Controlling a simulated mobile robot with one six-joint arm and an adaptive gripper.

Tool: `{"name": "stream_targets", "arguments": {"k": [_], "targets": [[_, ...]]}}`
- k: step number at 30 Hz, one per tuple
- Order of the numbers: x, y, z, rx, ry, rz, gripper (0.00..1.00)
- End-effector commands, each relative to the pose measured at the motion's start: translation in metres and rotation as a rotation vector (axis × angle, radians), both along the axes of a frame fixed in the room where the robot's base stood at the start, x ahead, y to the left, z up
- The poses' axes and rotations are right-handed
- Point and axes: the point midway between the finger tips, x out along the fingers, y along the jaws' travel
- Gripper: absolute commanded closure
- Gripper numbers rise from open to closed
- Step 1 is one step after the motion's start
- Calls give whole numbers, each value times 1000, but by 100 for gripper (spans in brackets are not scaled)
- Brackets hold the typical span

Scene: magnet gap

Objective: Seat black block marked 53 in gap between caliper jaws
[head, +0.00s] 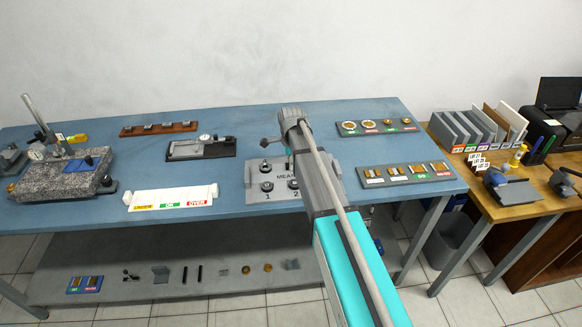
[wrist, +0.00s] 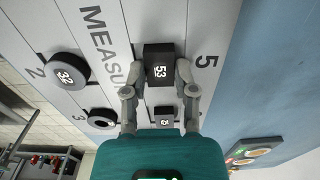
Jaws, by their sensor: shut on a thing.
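The black block marked 53 (wrist: 159,66) is upright between the fingers of my gripper (wrist: 161,72) in the wrist view. My gripper is shut on its two sides. The block is over the grey MEASURE board (wrist: 112,60), near the number 5; I cannot tell whether it still touches the board. In the head view my arm hides the block and the fingers. A grey caliper-like device with a dial (head: 203,148) lies on a black base on the blue table, left of the board. Its jaw gap is too small to make out.
On the board are a round black piece marked 32 (wrist: 67,70), another round piece (wrist: 101,119) and a smaller black block (wrist: 165,118). A white tray marked UNDER, OK, OVER (head: 170,198) stands at the front left. A granite plate (head: 62,175) stands far left.

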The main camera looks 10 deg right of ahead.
Motion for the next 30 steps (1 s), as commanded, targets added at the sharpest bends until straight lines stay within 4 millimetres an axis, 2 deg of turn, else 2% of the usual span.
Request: {"name": "stream_targets", "arguments": {"k": [8, 30], "targets": [[0, 0, 5, 0, 0, 0, 100], [0, 0, 46, 0, 0, 0, 100]]}}
